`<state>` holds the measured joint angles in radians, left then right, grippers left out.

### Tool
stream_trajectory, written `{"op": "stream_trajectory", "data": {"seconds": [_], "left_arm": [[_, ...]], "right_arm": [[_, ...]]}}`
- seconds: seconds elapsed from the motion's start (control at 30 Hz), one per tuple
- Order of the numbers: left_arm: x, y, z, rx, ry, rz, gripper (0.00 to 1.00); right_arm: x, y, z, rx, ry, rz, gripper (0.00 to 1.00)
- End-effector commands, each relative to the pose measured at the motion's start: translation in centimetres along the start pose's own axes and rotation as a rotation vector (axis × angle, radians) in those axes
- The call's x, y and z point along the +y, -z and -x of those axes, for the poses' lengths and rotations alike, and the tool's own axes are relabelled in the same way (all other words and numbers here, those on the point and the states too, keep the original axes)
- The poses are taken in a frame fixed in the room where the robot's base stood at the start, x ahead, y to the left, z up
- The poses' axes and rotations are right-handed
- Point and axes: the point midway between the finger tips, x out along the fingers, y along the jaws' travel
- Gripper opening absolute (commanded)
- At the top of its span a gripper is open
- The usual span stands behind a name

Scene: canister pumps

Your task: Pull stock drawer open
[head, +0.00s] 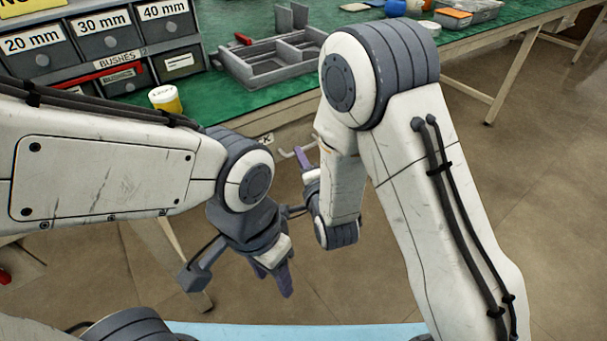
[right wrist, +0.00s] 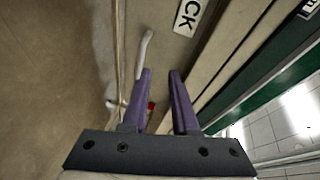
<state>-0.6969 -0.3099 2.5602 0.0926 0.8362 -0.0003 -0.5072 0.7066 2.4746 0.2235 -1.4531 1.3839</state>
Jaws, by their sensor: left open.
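The stock drawer (right wrist: 165,45) is under the green bench top; its label, partly cut off, reads "CK" in the right wrist view. Its pale bar handle (right wrist: 145,50) shows just beyond the tip of the left-hand finger there, and the handle shows in the head view (head: 285,153) too. My right gripper (right wrist: 160,72) is open, its two purple fingers apart and empty, close to the handle. I cannot tell whether a finger touches it. In the head view the right gripper (head: 303,157) is partly hidden by its arm. My left gripper (head: 275,277) is open and empty, pointing down over the floor.
On the green bench (head: 228,104) stand a rack of labelled bins (head: 105,43), a grey divided tray (head: 265,63) and a yellow-and-white pot (head: 165,98). Floor to the right is clear.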

Motion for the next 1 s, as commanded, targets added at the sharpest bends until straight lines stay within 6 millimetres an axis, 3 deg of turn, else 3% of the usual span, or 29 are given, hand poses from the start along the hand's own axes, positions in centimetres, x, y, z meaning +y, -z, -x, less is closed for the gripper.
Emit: {"op": "stream_trajectory", "data": {"seconds": [0.03, 0.2, 0.3, 0.53, 1.0], "left_arm": [[-0.2, -0.2, -3.5, 0.000, 0.000, 0.000, 0.50], [-0.5, -0.3, -6.9, 0.000, 0.000, 0.000, 0.50], [-0.6, -0.4, -7.7, 0.000, 0.000, 0.000, 0.50], [-0.6, -0.4, -8.0, 0.001, 0.000, 0.000, 0.50], [-0.7, -0.5, -9.3, 0.001, 0.000, 0.000, 0.50]], "right_arm": [[3.8, 0.0, -0.5, 0.028, 0.054, -0.054, 0.27], [6.6, 0.8, -0.2, 0.069, 0.235, -0.200, 0.27], [7.1, 1.1, 0.2, 0.074, 0.298, -0.245, 0.27], [6.4, 1.5, -1.0, 0.077, 0.342, -0.273, 0.27], [4.0, 2.4, -8.4, 0.076, 0.337, -0.269, 0.27]]}}
